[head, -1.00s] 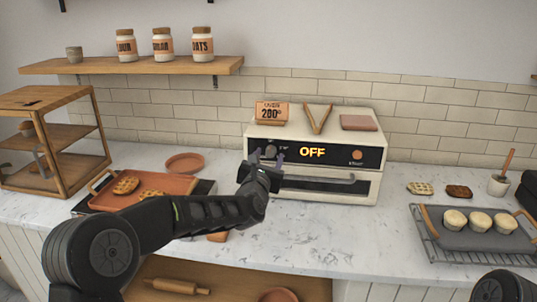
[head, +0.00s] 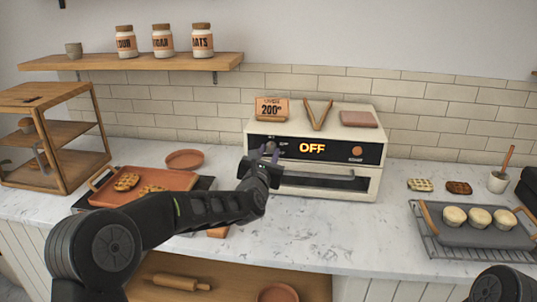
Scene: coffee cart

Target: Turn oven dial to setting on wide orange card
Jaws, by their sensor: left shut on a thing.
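A cream countertop oven (head: 340,184) stands at the back of the counter. Its black panel shows "OFF" in orange on the display (head: 312,147). The wide orange card (head: 272,109) on top of the oven reads "200°". The oven dial is at the panel's left end, largely hidden by my gripper. My left gripper (head: 264,151) is at that left end, its fingers closed on the dial. An orange round knob (head: 357,151) sits at the panel's right. Only a dark part of my right arm (head: 499,286) shows at the lower right; its gripper is out of view.
Wooden tongs (head: 318,115) and a folded pinkish cloth (head: 359,119) lie on the oven. An orange tray (head: 150,185) with waffles is at the left. A grey tray (head: 470,234) with several pastries is at the right. The counter before the oven is clear.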

